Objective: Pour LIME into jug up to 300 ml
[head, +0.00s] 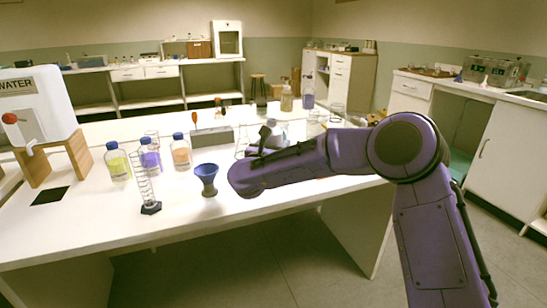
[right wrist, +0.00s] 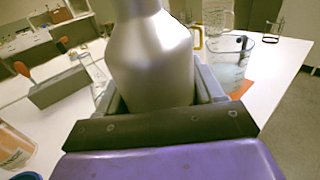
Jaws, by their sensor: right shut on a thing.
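My right gripper (right wrist: 160,98) is shut on a silver metal bottle (right wrist: 150,55), which stands upright between the fingers in the right wrist view. No label shows on it. In the head view my right arm reaches in from the right and hides most of the gripper and bottle. A clear jug with a blue rim (right wrist: 232,66) stands to the right of the bottle on an orange mat (right wrist: 241,89). Its level marks are too small to read. A yellow-green bottle with a blue cap (head: 118,167) stands at the table's left; its label is unreadable. My left gripper is out of view.
A purple bottle (head: 150,157) and an orange bottle (head: 181,154) stand near the yellow-green one. A coiled glass cylinder (head: 147,188) and blue funnel (head: 206,178) stand near the front edge. A grey block (right wrist: 58,89) and water tank (head: 40,105) are left.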

